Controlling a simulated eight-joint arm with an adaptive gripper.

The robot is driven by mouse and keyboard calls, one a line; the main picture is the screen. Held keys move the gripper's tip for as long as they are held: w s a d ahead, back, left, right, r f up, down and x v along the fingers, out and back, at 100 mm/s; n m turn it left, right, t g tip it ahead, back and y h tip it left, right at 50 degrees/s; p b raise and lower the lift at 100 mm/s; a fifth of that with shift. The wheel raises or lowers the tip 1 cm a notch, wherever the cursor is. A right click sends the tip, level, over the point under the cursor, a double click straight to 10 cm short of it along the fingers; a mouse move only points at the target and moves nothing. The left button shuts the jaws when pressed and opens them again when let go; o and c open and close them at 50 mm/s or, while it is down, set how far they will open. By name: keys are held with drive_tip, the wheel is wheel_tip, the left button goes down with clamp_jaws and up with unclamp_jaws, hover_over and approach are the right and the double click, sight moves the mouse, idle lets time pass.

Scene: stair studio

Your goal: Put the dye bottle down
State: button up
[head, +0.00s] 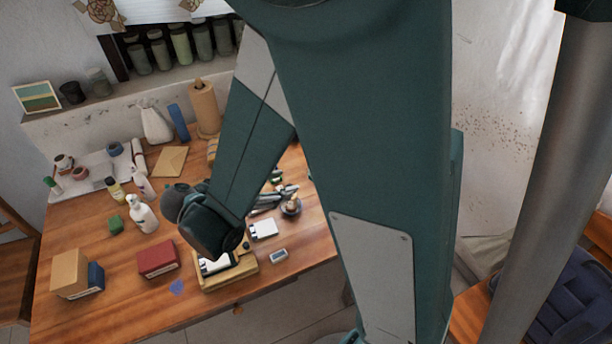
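My gripper (213,235) points down over a light wooden tray (230,281) near the front of the wooden table. The dark wrist end covers its fingers, so I cannot see whether they are open, shut or holding something. I cannot tell which bottle is the dye bottle, or whether it is hidden under my gripper. A small yellowish bottle with a dark cap (116,192) stands at the left of the table. A white bottle (143,218) stands nearer, and another pale bottle (143,184) stands behind it.
A white pad (264,229) and small bowl (291,207) lie right of my gripper. Bare wood lies between the red box and the white bottle.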

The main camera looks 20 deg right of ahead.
drive_tip(key=shift+s+d+r+m+y, duration=0.1)
drive_tip(key=shift+d+r+m+y, duration=0.65)
drive_tip(key=shift+d, duration=0.2)
drive_tip(key=shift+s+d+r+m+y, duration=0.25)
drive_tip(key=shift+d+r+m+y, duration=0.2)
drive_tip(key=shift+d+m+y, duration=0.3)
drive_tip(key=s+r+m+t+y, duration=0.3)
drive_tip(key=s+r+m+y, duration=0.5)
drive_tip(key=m, duration=0.7)
drive_tip(key=shift+s+r+m+t, duration=0.3)
drive_tip(key=shift+s+r, duration=0.85)
drive_tip(key=shift+r, duration=0.3)
drive_tip(key=shift+a, duration=0.1)
drive_tip(key=c, duration=0.6)
drive_tip(key=shift+o, duration=0.2)
drive_tip(key=shift+w, duration=0.1)
